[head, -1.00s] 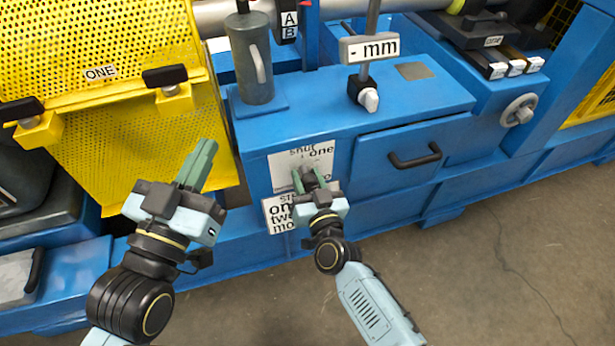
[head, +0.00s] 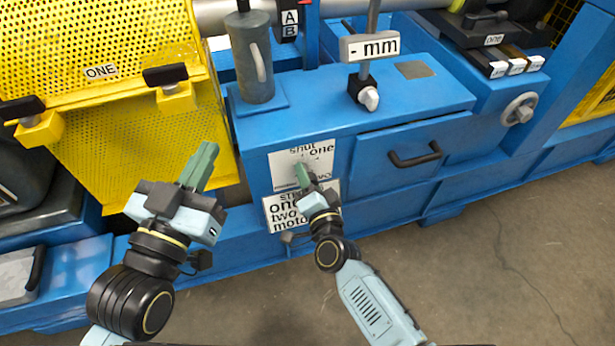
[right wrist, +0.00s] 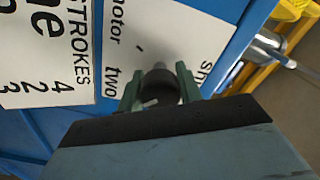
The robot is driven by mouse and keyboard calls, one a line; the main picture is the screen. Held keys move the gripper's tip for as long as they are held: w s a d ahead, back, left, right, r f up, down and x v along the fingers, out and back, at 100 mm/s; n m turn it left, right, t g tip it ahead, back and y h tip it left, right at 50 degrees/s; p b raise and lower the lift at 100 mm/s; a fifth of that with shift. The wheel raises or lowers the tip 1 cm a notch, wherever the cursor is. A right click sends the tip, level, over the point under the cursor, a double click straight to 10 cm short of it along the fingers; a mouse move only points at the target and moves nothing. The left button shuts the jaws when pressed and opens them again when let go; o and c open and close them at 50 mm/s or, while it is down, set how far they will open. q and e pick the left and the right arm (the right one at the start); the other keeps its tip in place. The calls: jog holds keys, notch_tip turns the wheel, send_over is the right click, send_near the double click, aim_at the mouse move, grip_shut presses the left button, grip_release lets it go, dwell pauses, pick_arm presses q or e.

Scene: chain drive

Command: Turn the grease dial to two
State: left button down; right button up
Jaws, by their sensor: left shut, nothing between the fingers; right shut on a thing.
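The grease dial (right wrist: 160,86) is a dark round knob on a white plate (right wrist: 180,38) printed with "motor", "two" and "shut"; "one" also shows on this plate in the head view (head: 283,160). My right gripper (right wrist: 159,88) has its green fingers on both sides of the knob, shut on it. A small white mark shows on the knob's lower left in the right wrist view; I cannot tell which word it points at. In the head view the right gripper (head: 303,174) hides the knob. My left gripper (head: 204,150) is shut and empty before the yellow guard.
A "strokes" plate (head: 283,212) sits below the dial plate. A drawer with a black handle (head: 414,156) is to the right. A grey pump-like cylinder (head: 250,65) stands above. The yellow mesh guard (head: 110,140) fills the left. Floor is clear in front.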

pick_arm(q)
jog(key=shift+r+h, duration=0.3)
jog(key=shift+r, duration=0.05)
pick_arm(e)
jog(key=shift+f+m, duration=0.1)
jog(key=shift+m, duration=0.4)
jog(key=o, duration=1)
jog(key=shift+s, duration=0.1)
pick_arm(q)
jog(key=s+a+f+g+y+p, duration=0.2)
jog(key=s+f+g, duration=0.1)
jog(key=f+g, duration=0.2)
jog(key=s+a+f+g+y+p, duration=0.2)
jog(key=f+g, duration=0.3)
jog(key=f, duration=0.4)
jog(key=shift+s+a+f+n+g, duration=0.3)
jog(key=shift+s+a+g, duration=0.1)
jog(key=shift+s, duration=0.25)
pick_arm(e)
jog(key=v, duration=1.3)
pick_arm(q)
jog(key=shift+d, duration=0.1)
pick_arm(e)
jog(key=shift+s, duration=0.15)
